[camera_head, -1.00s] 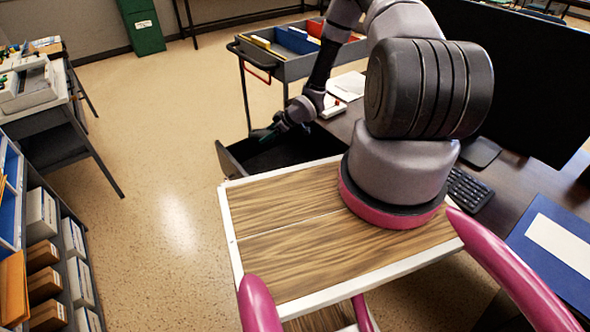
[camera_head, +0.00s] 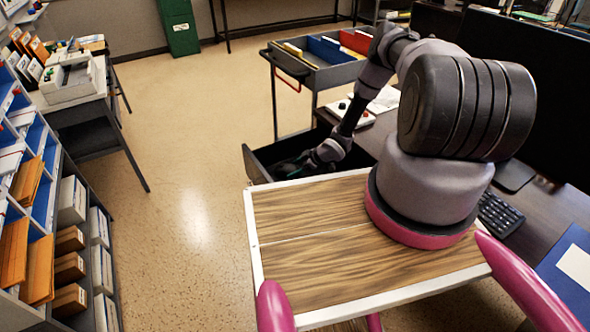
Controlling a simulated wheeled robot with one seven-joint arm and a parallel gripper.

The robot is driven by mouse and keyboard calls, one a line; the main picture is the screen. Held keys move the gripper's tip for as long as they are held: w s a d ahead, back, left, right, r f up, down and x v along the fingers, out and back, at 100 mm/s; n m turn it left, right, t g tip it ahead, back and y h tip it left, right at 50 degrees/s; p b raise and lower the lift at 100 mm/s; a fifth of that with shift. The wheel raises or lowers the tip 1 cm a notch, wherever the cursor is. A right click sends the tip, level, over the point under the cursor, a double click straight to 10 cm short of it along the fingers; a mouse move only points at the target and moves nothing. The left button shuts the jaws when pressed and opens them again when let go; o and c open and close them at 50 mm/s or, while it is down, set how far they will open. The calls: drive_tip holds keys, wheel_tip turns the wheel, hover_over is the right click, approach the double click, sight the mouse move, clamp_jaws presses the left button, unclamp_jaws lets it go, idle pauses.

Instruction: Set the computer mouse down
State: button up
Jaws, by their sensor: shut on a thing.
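My gripper (camera_head: 288,168) is at the end of my arm, reaching down into an open dark drawer (camera_head: 258,166) beside the desk. It is small and dark against the dark inside of the drawer. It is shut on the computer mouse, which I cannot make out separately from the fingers. Whether the mouse touches the drawer's bottom cannot be told. The near part of the drawer is hidden behind my own wooden top.
The desk (camera_head: 540,215) is on the right, with a keyboard (camera_head: 497,214), a blue folder (camera_head: 568,270) and dark monitors (camera_head: 520,80). A grey trolley (camera_head: 318,75) with colored bins stands behind the drawer. A shelf unit (camera_head: 75,240) is at left. The floor (camera_head: 190,190) between is clear.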

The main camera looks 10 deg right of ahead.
drive_tip(key=shift+f, duration=0.15)
drive_tip(key=o, duration=1.5)
drive_tip(key=shift+c, duration=0.2)
drive_tip(key=v, duration=1.2)
drive_tip(key=shift+d, duration=0.1)
